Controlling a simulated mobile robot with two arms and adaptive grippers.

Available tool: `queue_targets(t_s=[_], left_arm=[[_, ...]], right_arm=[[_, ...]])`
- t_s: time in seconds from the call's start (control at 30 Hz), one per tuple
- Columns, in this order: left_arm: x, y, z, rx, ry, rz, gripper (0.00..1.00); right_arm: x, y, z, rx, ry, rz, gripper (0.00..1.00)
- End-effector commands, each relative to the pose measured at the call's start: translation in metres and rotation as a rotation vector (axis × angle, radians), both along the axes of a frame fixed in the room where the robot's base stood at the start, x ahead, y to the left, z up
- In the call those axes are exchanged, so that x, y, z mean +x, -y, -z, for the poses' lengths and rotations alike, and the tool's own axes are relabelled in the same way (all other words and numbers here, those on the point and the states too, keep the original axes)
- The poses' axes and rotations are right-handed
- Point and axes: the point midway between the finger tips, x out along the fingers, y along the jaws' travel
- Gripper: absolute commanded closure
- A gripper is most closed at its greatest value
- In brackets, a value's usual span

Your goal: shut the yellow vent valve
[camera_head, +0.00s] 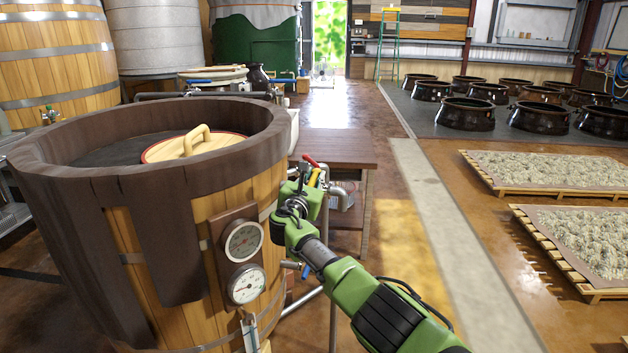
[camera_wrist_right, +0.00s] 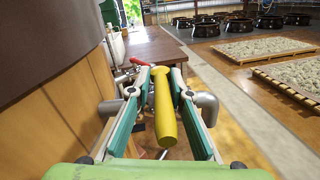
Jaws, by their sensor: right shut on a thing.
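The yellow vent valve (camera_head: 314,177) is on piping at the right side of the big wooden vat. Its long yellow handle (camera_wrist_right: 165,112) lies between the two fingers of my right gripper (camera_wrist_right: 161,78) in the right wrist view. My right gripper (camera_head: 303,187) is shut on this handle, which points back toward the wrist camera. The gripper hides most of the valve body in the head view. My left gripper is not in view.
A red valve handle (camera_head: 310,160) is just beyond the yellow one. The wooden vat (camera_head: 165,235) with two gauges (camera_head: 243,241) stands close on the left. A wooden table (camera_head: 340,148) is behind the valve. Open floor (camera_head: 410,235) lies to the right.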

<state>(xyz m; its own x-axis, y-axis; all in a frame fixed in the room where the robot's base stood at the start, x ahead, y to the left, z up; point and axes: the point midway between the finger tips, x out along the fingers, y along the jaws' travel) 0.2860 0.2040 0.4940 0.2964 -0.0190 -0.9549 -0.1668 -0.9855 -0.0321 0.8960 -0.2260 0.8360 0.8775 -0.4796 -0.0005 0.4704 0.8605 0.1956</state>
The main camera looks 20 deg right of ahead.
Motion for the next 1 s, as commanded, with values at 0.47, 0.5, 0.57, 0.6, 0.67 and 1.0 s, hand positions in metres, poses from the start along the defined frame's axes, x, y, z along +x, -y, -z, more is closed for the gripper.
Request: queue_targets(t_s=[0.47,0.5,0.57,0.6,0.67,1.0], left_arm=[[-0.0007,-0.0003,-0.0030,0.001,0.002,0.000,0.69],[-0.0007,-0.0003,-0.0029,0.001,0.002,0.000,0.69],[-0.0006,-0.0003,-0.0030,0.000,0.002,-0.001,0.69],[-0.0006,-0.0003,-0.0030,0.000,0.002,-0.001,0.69],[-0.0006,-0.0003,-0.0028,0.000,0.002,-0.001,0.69],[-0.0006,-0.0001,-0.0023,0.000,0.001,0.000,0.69]], right_arm=[[0.0008,0.0006,-0.0050,-0.002,0.006,0.002,0.76],[0.0008,0.0008,-0.0049,-0.002,0.006,0.002,0.69],[0.0007,0.0007,-0.0044,-0.002,0.005,0.002,0.69],[0.0007,0.0007,-0.0038,-0.002,0.005,0.003,0.69],[0.0005,0.0005,-0.0031,-0.002,0.004,0.003,0.69],[-0.0031,-0.0023,-0.0010,-0.001,0.004,0.003,0.69]])
